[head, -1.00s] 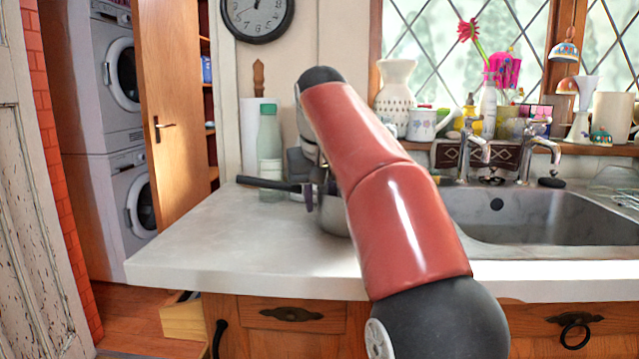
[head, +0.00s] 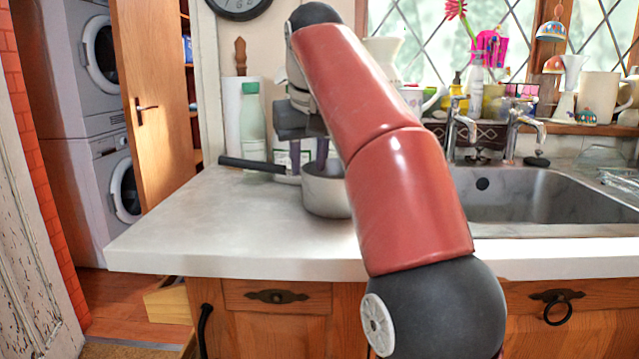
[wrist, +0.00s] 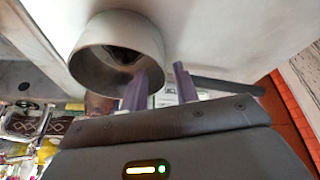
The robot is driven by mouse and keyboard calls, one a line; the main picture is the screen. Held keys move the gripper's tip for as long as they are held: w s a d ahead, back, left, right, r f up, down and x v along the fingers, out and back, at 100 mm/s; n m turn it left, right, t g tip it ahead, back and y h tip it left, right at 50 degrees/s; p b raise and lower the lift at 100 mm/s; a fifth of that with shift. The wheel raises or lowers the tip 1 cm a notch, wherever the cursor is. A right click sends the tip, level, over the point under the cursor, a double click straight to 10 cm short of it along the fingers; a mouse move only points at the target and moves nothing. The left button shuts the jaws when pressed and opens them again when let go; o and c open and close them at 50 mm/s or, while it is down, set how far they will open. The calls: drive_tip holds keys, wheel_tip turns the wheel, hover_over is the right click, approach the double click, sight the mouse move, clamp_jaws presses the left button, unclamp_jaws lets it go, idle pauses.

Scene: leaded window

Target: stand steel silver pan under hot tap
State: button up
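The silver pan (head: 325,196) stands upright on the worktop, left of the sink, with its black handle (head: 252,165) pointing left. My arm hides its right part. My gripper (head: 309,168) is above the pan's handle side, its two purple fingers apart and pointing down. In the wrist view my gripper (wrist: 160,82) shows a gap between the fingers; the left finger overlaps the pan (wrist: 92,72), and the handle (wrist: 225,87) extends to the right. Whether a finger touches the rim I cannot tell. Two taps, left (head: 455,125) and right (head: 520,128), stand behind the sink; which is hot is not clear.
The steel sink (head: 560,205) is empty, right of my arm. The worktop (head: 190,225) is clear in front and left of the pan. A green-capped bottle (head: 251,125) stands behind the handle. Ornaments and mugs line the windowsill (head: 590,130).

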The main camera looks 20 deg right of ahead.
sight(306, 198)
drive_tip(key=shift+b+x, duration=0.85)
drive_tip(key=shift+x, duration=2.25)
drive_tip(key=shift+w+a+r, duration=0.1)
drive_tip(key=shift+w+a, duration=0.05)
drive_tip(key=shift+c, duration=0.4)
clamp_jaws()
